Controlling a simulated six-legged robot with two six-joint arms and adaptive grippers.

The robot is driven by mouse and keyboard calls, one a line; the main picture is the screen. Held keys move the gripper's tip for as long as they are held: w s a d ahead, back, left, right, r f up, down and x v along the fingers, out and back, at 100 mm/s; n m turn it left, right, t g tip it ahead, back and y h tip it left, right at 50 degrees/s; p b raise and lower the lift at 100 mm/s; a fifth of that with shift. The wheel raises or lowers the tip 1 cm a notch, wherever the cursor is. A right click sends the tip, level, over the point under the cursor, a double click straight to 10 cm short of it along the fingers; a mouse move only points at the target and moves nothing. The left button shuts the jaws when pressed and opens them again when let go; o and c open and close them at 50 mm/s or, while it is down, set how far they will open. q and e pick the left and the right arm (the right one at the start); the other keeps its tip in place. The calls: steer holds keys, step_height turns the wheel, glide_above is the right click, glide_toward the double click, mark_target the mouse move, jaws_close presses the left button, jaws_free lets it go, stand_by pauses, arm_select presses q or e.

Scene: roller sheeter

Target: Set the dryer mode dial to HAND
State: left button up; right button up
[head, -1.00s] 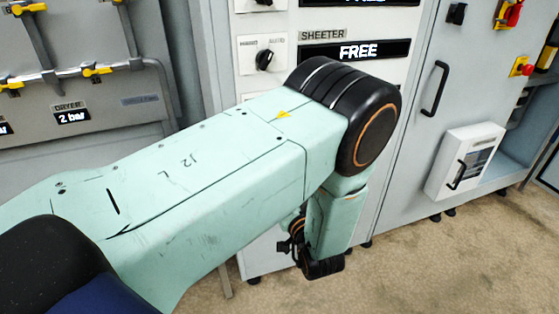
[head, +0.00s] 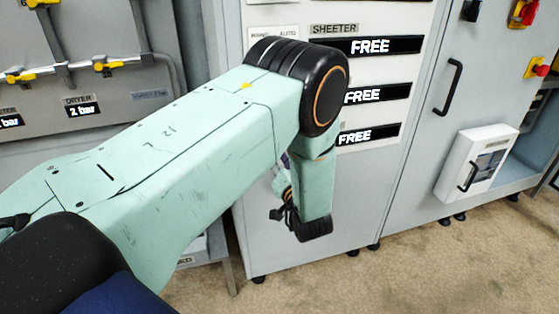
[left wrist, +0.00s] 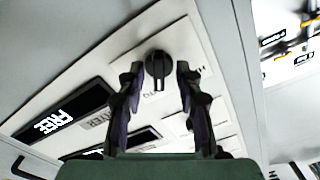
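In the left wrist view, a round black dial (left wrist: 158,65) with a raised grip bar sits on a white plate on the panel. Its lettering is too small to read, so I cannot tell whether this is the dryer dial or its setting. My left gripper (left wrist: 158,78) is open, with one finger on each side of the dial in the picture. I see no clear contact. In the head view, my left arm hides most of the gripper and the panel's lower dials. My right gripper is not in view.
The panel has several black FREE displays (head: 375,46), the top one under a SHEETER label (head: 334,29). A cabinet door with a black handle (head: 441,87) and a white box (head: 476,161) is to the right. Yellow-handled valves (head: 100,67) are at left.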

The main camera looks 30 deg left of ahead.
arm_select(q)
steer(key=shift+w+f, duration=0.1)
steer(key=shift+c, duration=0.3)
jaws_close()
steer(key=shift+n, duration=0.3)
steer(key=n+p, duration=0.2)
steer(key=n, duration=0.9)
steer(key=shift+d, duration=0.1)
steer(key=shift+n, duration=0.4)
